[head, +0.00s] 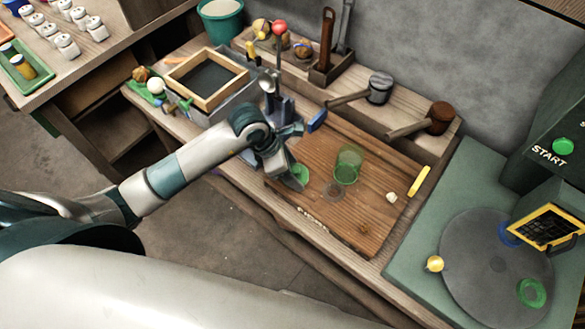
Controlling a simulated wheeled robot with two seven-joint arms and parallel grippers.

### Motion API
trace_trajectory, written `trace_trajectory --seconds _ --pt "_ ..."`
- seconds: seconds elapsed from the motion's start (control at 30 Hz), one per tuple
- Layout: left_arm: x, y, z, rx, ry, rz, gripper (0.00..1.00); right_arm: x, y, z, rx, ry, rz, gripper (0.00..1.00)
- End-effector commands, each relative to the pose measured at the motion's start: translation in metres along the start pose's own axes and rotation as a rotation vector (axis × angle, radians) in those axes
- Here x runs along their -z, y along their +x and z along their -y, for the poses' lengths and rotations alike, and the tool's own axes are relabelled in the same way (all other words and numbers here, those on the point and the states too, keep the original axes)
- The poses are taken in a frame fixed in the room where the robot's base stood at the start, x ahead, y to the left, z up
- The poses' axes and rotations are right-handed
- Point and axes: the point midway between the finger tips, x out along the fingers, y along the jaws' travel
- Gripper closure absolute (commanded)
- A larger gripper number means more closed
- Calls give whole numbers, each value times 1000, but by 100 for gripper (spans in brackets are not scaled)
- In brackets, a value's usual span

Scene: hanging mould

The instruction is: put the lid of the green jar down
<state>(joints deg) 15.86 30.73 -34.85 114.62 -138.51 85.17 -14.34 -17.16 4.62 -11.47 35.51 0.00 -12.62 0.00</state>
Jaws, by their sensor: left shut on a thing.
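The green jar (347,164) is see-through and stands on the wooden board in the middle of the head view. It shows no lid on top. My left gripper (291,180) is shut on the green lid (300,174), just left of the jar, over the left part of the board (370,215). The gripper hides part of the lid, and I cannot tell whether the lid touches the board. My right gripper is not in view.
A yellow stick (419,181) and a small pale lump (391,197) lie right of the jar. Mallets (438,118) rest on the shelf behind. A grey turntable (490,265) with a green ring (531,293) is at right. The board's front part is mostly clear.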

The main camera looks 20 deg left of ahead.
Motion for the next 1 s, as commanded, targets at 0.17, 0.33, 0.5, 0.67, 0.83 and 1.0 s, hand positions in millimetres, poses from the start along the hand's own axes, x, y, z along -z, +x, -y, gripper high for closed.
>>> trace_trajectory --seconds 0.17,0.33,0.5,0.67,0.83,1.0 --pt "1 3 0 0 0 0 61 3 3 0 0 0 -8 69" --pt "1 2 0 0 0 0 22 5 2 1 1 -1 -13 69" --pt "1 2 0 0 0 0 22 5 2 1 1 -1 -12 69" --pt "0 0 0 0 0 0 22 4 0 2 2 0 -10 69" --pt "0 -9 -1 -1 0 2 22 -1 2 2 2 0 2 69" --pt "0 -33 -1 -3 3 2 22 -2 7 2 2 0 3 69"
